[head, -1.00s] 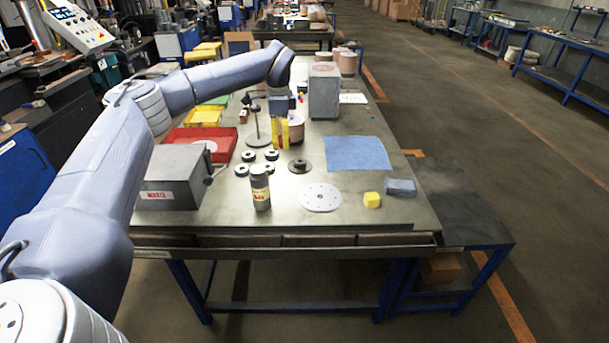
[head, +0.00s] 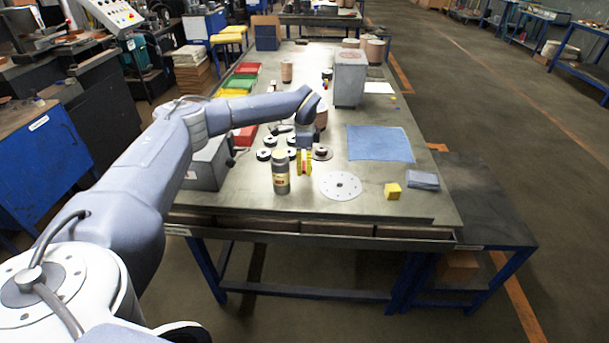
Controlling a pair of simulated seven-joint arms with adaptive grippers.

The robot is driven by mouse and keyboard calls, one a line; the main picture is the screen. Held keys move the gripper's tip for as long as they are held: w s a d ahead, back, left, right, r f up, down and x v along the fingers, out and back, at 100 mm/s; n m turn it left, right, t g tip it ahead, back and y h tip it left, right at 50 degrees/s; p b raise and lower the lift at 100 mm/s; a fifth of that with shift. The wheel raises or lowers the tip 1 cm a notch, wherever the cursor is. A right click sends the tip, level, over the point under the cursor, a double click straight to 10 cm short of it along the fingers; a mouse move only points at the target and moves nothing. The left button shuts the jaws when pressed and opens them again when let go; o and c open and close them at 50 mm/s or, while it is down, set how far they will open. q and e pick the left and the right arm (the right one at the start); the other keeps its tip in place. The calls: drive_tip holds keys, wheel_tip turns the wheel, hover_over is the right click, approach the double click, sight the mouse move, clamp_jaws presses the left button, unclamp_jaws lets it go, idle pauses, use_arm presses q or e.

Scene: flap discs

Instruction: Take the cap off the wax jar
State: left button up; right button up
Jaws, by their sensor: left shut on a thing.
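The wax jar appears to be the dark grey jar with a yellow label (head: 281,175), upright near the table's front. Its top looks pale tan. I cannot tell whether a cap sits on it. My left gripper (head: 304,170) points down just right of the jar in the picture, apart from the jar's top. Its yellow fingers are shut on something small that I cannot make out. My right gripper is not in view.
A white perforated disc (head: 340,186), a yellow block (head: 392,191) and a blue-grey block (head: 423,180) lie to the right. Several small black discs (head: 264,154) lie behind the jar. A blue cloth (head: 379,143) lies further back. A grey box (head: 205,165) stands left, partly behind my arm.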

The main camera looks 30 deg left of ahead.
sight(304, 178)
use_arm(q)
drive_tip(key=shift+f, duration=2.15)
drive_tip(key=shift+f, duration=0.1)
drive_tip(key=o, duration=1.3)
drive_tip(key=shift+c, duration=0.2)
